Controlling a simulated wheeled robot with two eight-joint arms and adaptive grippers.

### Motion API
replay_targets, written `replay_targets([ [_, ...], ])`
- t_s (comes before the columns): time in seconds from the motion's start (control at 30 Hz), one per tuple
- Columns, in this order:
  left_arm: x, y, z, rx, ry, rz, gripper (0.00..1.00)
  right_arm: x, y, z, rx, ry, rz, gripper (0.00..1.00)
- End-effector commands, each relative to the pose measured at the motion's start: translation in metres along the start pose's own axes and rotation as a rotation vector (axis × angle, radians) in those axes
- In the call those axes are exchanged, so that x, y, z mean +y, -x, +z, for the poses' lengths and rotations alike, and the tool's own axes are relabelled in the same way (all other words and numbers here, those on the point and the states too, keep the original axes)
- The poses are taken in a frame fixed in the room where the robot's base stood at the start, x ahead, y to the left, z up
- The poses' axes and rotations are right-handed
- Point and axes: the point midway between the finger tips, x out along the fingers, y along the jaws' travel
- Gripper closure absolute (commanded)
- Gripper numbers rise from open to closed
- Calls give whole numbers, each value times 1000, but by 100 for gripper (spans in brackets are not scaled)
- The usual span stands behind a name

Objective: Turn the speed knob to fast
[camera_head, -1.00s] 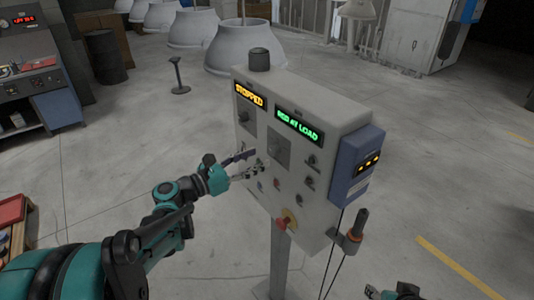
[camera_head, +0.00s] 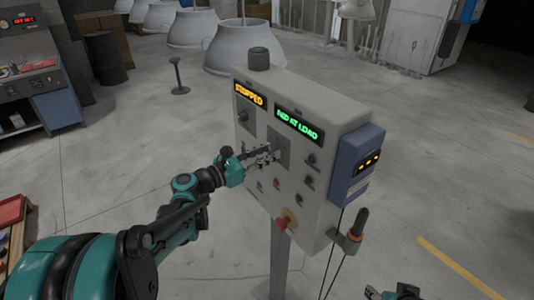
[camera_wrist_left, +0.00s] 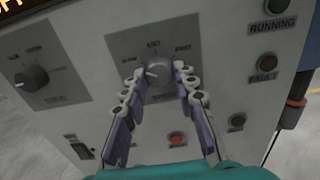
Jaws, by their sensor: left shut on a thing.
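The speed knob (camera_wrist_left: 158,72) is a grey dial on a square plate (camera_wrist_left: 150,46) of the control box (camera_head: 330,112). Labels stand around it: one at the top reads like MED, and one at the right reads like FAST. My left gripper (camera_head: 272,152) reaches the plate from the left in the head view. In the left wrist view its fingers (camera_wrist_left: 160,76) are on either side of the knob, shut on it. I cannot tell exactly where the knob points. My right gripper (camera_head: 393,293) shows only partly at the bottom edge; its jaws are unclear.
A second knob (camera_wrist_left: 33,77) is on the left of the panel. Displays read STOPPED (camera_head: 250,94) and BED AT LOAD (camera_head: 299,125). A red stop button (camera_head: 289,219) and several smaller buttons are below. A handle (camera_head: 354,230) stands at the lower right.

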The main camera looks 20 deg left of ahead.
Motion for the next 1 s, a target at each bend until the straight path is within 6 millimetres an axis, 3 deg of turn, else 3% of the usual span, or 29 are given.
replay_targets([
  [0.37, 0, 0, 0, -1, -116, 0, 100, 0, 0, 0, 0, 0, 0, 49],
  [1.0, 1, 0, 1, -1, -695, 0, 100, 0, -1, 1, 0, 0, 0, 49],
])
